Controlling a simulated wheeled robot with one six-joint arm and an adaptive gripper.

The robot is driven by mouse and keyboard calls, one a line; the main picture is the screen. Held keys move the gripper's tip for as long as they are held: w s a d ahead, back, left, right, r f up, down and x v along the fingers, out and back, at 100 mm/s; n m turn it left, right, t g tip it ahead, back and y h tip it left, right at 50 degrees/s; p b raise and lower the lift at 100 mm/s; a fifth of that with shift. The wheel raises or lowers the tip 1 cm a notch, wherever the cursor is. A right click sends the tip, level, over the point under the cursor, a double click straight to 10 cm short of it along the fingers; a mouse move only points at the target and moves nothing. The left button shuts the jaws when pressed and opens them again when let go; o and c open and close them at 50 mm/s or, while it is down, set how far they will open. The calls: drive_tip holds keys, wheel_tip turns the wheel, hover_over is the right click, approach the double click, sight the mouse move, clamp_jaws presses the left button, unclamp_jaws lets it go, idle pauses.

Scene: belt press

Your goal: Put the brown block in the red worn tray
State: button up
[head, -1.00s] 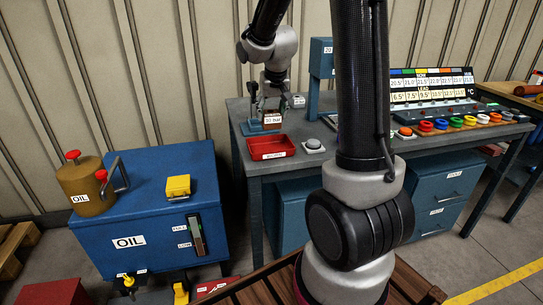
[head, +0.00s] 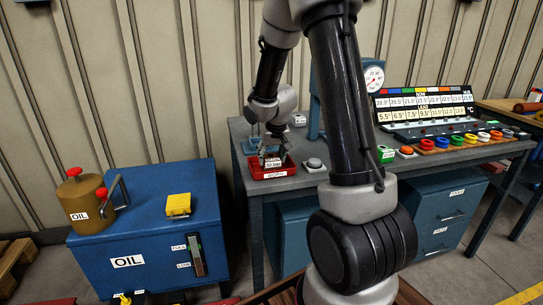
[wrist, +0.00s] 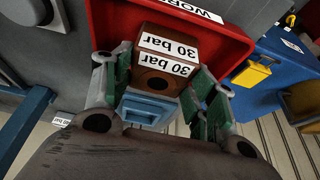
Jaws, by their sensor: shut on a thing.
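The brown block (wrist: 155,82) carries white "30 bar" labels and sits between the green-padded fingers of my gripper (wrist: 163,85) in the wrist view. My gripper is shut on it. In the head view my gripper (head: 271,154) holds the block (head: 273,163) low at the red worn tray (head: 257,174), within its outline. The tray's red floor and rim also show around the block in the wrist view (wrist: 225,45). I cannot tell whether the block touches the tray floor. A pale blue piece (wrist: 148,108) shows at the near end of the block; what it belongs to is unclear.
A blue tray (head: 249,147) lies just behind the red tray on the grey bench. A grey button (head: 314,164) and a blue press column (head: 317,100) stand to the right. A labelled small block (head: 298,120) is behind. The blue oil cabinet (head: 145,235) stands left, across a gap.

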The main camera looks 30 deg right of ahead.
drive_tip(key=o, duration=1.5)
drive_tip(key=s+a+f+v, duration=0.1)
drive_tip(key=s+v, duration=0.1)
drive_tip(key=v, duration=1.5)
drive_tip(key=s+a+r+n, duration=0.1)
drive_tip(key=s+a+r, duration=0.1)
drive_tip(key=s, duration=0.9)
drive_tip(key=s+a+r+n+y, duration=0.1)
drive_tip(key=s+a+r+n, duration=0.1)
drive_tip(key=s, duration=0.9)
drive_tip(key=shift+s+a+r, duration=0.15)
drive_tip(key=shift+a+r, duration=0.05)
drive_tip(key=shift+r, duration=0.05)
